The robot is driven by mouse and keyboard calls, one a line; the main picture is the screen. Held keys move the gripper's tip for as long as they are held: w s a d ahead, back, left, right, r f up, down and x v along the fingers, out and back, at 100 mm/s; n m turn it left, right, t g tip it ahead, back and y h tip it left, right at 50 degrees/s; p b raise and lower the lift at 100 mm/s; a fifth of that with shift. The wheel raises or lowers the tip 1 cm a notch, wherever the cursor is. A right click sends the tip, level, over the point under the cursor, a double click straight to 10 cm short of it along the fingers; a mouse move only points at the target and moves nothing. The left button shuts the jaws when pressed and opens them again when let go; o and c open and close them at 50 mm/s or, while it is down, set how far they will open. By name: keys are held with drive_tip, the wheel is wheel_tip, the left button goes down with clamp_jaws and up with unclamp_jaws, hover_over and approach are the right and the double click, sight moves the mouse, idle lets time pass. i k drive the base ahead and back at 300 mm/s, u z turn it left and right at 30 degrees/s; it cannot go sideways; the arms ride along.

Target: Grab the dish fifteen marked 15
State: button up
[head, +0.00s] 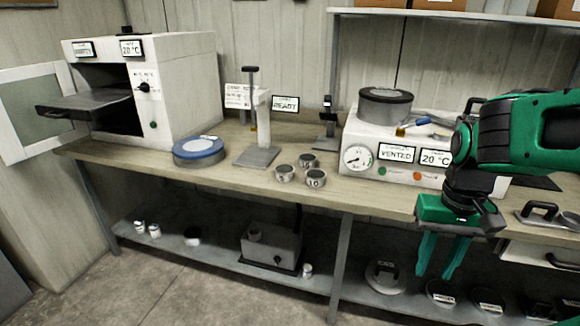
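Three small round metal dishes stand close together on the wooden bench, each with a marking on its front. The back dish (308,161) seems to read 15, though the print is small. The front right dish (316,180) reads 10, and the front left dish (285,174) seems to read 5. My gripper (433,277) hangs at the right, in front of the bench edge and well right of the dishes. Its two green fingers point down, apart, with nothing between them. The lower part of the back dish is partly hidden by the front dishes.
The bench (365,192) carries an open oven (175,85), a blue-rimmed round pan (199,152), a grey-based stand (257,156) and a white vacuum unit (375,150) right of the dishes. Lids and a grey box (272,245) sit on the lower shelf. Bench in front of the dishes is clear.

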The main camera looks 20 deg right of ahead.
sight(307, 161)
drive_tip(key=u, duration=1.65)
drive_tip(key=i, duration=1.95)
drive_tip(key=z, duration=3.85)
